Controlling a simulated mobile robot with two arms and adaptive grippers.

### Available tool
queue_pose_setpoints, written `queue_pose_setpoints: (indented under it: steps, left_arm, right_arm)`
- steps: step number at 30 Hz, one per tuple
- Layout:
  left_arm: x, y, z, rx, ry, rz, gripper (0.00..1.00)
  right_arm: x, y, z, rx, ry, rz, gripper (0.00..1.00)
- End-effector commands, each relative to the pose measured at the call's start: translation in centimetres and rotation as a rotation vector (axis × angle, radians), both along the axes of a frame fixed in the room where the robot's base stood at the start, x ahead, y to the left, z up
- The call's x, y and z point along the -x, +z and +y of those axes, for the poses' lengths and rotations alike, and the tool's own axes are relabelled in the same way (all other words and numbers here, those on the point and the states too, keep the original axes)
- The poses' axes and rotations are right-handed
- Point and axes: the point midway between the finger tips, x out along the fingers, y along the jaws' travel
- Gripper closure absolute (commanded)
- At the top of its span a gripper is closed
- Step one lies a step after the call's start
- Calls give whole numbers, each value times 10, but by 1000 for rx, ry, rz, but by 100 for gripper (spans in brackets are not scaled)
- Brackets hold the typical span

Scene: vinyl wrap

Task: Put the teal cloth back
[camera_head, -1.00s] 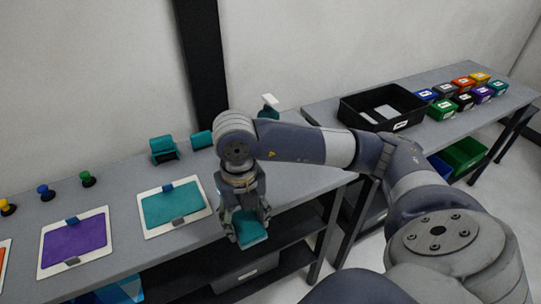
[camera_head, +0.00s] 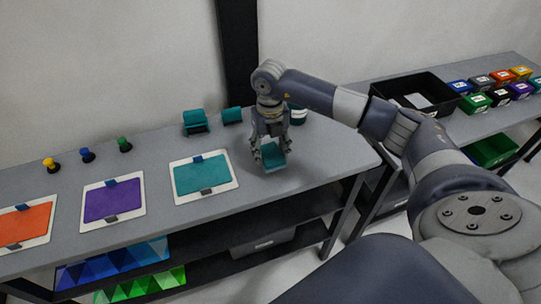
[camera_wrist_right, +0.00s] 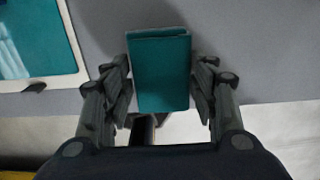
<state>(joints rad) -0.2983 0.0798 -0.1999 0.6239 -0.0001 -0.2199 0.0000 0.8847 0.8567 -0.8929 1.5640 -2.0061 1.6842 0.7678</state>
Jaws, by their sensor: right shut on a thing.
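The teal cloth (camera_head: 273,157) is a small folded piece between the fingers of my right gripper (camera_head: 270,152). In the right wrist view the cloth (camera_wrist_right: 161,70) fills the space between the two fingers of the gripper (camera_wrist_right: 161,88), which is shut on it. The gripper points down over the right part of the table, near its front edge. I cannot tell whether the cloth touches the tabletop. My left gripper is not in view.
A teal panel on a white board (camera_head: 202,176) lies left of the gripper, with purple (camera_head: 113,201) and orange (camera_head: 24,222) ones farther left. Teal holders (camera_head: 195,122) stand behind. A black bin (camera_head: 416,92) and several small coloured boxes stand on the right table (camera_head: 510,61).

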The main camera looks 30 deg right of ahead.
Motion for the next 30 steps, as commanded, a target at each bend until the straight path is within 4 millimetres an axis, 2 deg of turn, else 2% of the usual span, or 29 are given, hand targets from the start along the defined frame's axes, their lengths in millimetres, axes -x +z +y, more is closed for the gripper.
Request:
queue_pose_setpoints:
  steps: [9, 20, 21, 23, 30]
  left_arm:
    - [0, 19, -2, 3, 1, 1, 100]
    - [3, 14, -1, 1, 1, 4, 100]
    - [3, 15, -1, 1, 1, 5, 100]
    - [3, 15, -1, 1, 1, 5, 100]
    - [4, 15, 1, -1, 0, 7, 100]
  right_arm:
    - [0, -32, 0, -2, 0, 3, 69]
    - [0, -39, 0, 0, 0, 1, 69]
    - [0, -38, 0, 0, 0, 0, 40]
    - [0, -38, 0, 0, 0, 1, 26]
    - [0, -38, 0, 0, 0, 1, 26]
